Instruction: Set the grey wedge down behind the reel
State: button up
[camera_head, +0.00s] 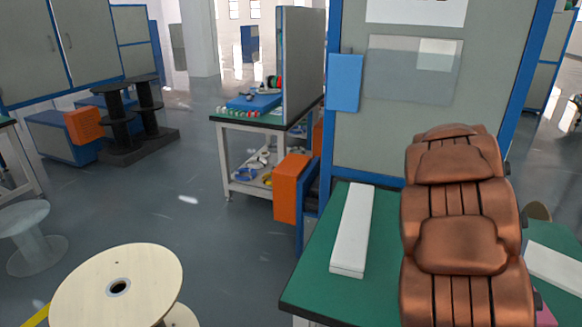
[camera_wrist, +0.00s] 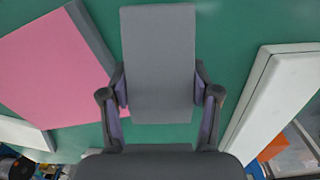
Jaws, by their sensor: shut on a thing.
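In the wrist view my gripper (camera_wrist: 159,82) is shut on the grey wedge (camera_wrist: 158,45), with one finger at each side. The wedge shows as a flat grey face over the green table top. I cannot tell whether it touches the table. In the head view my copper-coloured arm hides the gripper and the wedge. Which reel is meant is unclear: a pale wooden reel (camera_head: 75,290) stands on the floor at lower left. A round brownish thing (camera_head: 538,211) is partly hidden behind my arm, and I cannot tell whether it is a reel.
A pink block (camera_wrist: 55,70) lies left of the wedge, close to it. White bars lie on the green table (camera_head: 312,277), one at the left (camera_head: 353,230) and one at the right (camera_head: 556,267). A grey upright panel (camera_head: 380,130) stands at the table's back.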

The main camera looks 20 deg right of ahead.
jog(key=w+a, duration=0.2)
jog(key=w+a+r+n+p, duration=0.1)
jog(key=w+a, duration=0.1)
jog(key=w+a+n+p, duration=0.1)
jog(key=w+a, duration=0.1)
jog(key=shift+w+a+r, duration=0.2)
jog(key=shift+w+r, duration=0.05)
jog(key=shift+w, duration=0.1)
jog(key=w+a, duration=0.2)
jog(key=w+a+r+n+p, duration=0.1)
jog(key=w+a, duration=0.1)
jog(key=a, duration=0.1)
jog(key=w+a+n+p, duration=0.1)
jog(key=w+a, duration=0.1)
jog(key=a, duration=0.1)
jog(key=shift+a+r, duration=0.2)
jog(key=shift+a, duration=0.05)
jog(key=w+a+r+n+p, duration=0.1)
jog(key=w+a+n, duration=0.1)
jog(key=a, duration=0.6)
jog(key=w+a+n+p, duration=0.2)
jog(key=w+a, duration=0.1)
jog(key=a, duration=0.5)
jog(key=shift+r, duration=0.35)
